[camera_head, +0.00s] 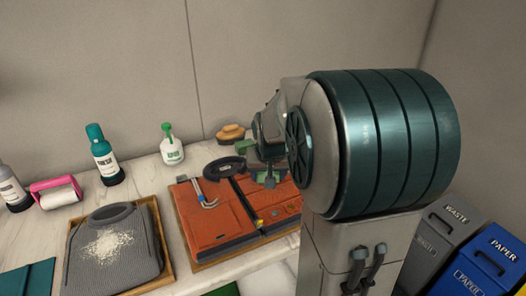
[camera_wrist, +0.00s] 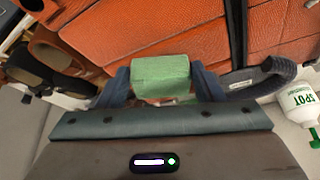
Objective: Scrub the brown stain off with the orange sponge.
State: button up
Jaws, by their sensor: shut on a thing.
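My gripper (camera_wrist: 163,88) is shut on a green block (camera_wrist: 160,75), held between its two dark blue fingers in the wrist view. I cannot tell whether the block has an orange side. In the head view my gripper (camera_head: 267,172) is over the right part of an orange-brown leather case (camera_head: 215,225), close to its surface; I cannot tell whether the block touches it. The case has a dark strap and a black handle (camera_head: 226,169), also seen in the wrist view (camera_wrist: 268,78). I cannot make out a brown stain; my arm hides part of the case.
The case lies on a wooden tray (camera_head: 184,240). A white spray bottle (camera_head: 172,152) and a tan brush-like object (camera_head: 230,134) stand behind it. A grey bag with white grains (camera_head: 115,265) lies at left. Bins (camera_head: 492,262) stand at lower right.

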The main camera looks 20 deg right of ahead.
jog(key=shift+d, duration=0.75)
jog(key=shift+d+r, duration=0.1)
jog(key=shift+d, duration=0.15)
jog(key=a, duration=0.4)
jog(key=shift+b, duration=0.35)
notch_tip(320, 180, up, 8)
jog(key=p, duration=0.5)
jog(key=shift+a+p, duration=0.15)
jog(key=shift+p, duration=0.3)
